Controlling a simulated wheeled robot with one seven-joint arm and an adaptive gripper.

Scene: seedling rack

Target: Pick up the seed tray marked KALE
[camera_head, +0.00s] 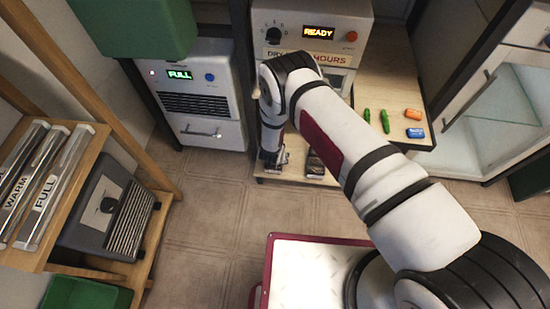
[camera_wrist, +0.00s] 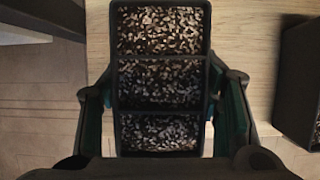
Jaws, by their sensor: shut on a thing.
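A dark seed tray (camera_wrist: 160,113) with three cells of speckled black-and-pale filling sits upright in the middle of the wrist view. My gripper (camera_wrist: 161,90) has one finger against each long side of it and is shut on it. No marking on this tray shows, so I cannot read whether it says KALE. In the head view my gripper (camera_head: 274,160) is low at the shelf below the machine, partly hidden by my arm. I cannot tell whether the tray rests on the shelf or is clear of it.
Another dark tray (camera_head: 316,164) stands to the right on the pale wooden shelf (camera_head: 297,181); a dark block (camera_wrist: 302,80) is at the wrist view's right edge. A machine reading READY (camera_head: 318,32) is above. A cabinet reading FULL (camera_head: 196,92) stands left. Tiled floor (camera_head: 205,215) is open.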

